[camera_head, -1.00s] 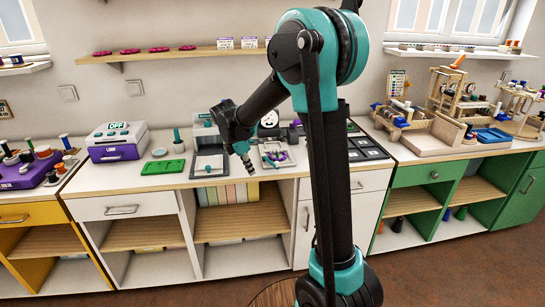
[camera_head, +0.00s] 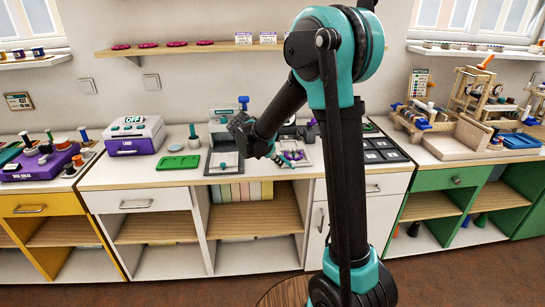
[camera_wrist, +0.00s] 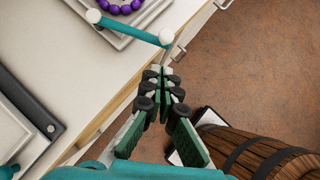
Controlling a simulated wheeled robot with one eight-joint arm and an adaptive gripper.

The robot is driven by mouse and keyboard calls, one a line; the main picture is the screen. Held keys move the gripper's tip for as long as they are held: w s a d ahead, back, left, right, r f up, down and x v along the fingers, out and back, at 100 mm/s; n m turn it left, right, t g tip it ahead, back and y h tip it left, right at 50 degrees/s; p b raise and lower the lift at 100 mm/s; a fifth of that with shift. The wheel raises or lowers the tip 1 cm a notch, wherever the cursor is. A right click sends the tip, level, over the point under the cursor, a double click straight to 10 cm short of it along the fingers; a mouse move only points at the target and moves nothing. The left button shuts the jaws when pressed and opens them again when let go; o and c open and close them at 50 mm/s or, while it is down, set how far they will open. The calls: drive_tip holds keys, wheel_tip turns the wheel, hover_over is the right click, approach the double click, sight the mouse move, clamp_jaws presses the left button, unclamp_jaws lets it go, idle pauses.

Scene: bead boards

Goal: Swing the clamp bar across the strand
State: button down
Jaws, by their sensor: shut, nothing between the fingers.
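In the wrist view the teal clamp bar (camera_wrist: 130,27) has a white knob at each end. It lies beside the purple bead strand (camera_wrist: 122,6), not across it, with one end on the pale board (camera_wrist: 152,8) and the other out past the board's edge. The strand is cut off by the top of the picture. My gripper (camera_wrist: 160,74) is shut and empty, near the counter's front edge, a little apart from the bar's outer knob. In the head view the strand (camera_head: 293,155) shows small on the counter, with my gripper (camera_head: 278,158) close to its left.
A dark-framed tray (camera_head: 223,162) stands left of the board, and a green tray (camera_head: 178,162) farther left. Dark square panels (camera_head: 382,150) lie to the right.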

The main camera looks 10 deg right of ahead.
sight(292, 163)
drive_tip(key=shift+w+d+f, duration=0.2)
drive_tip(key=shift+w+d, duration=0.3)
drive_tip(key=shift+d, duration=0.3)
drive_tip(key=shift+w+d+f, duration=0.15)
drive_tip(key=shift+w+d, duration=0.3)
drive_tip(key=shift+d, duration=0.3)
drive_tip(key=shift+d, duration=0.1)
drive_tip(key=shift+d+n, duration=0.35)
drive_tip(key=shift+n, duration=0.05)
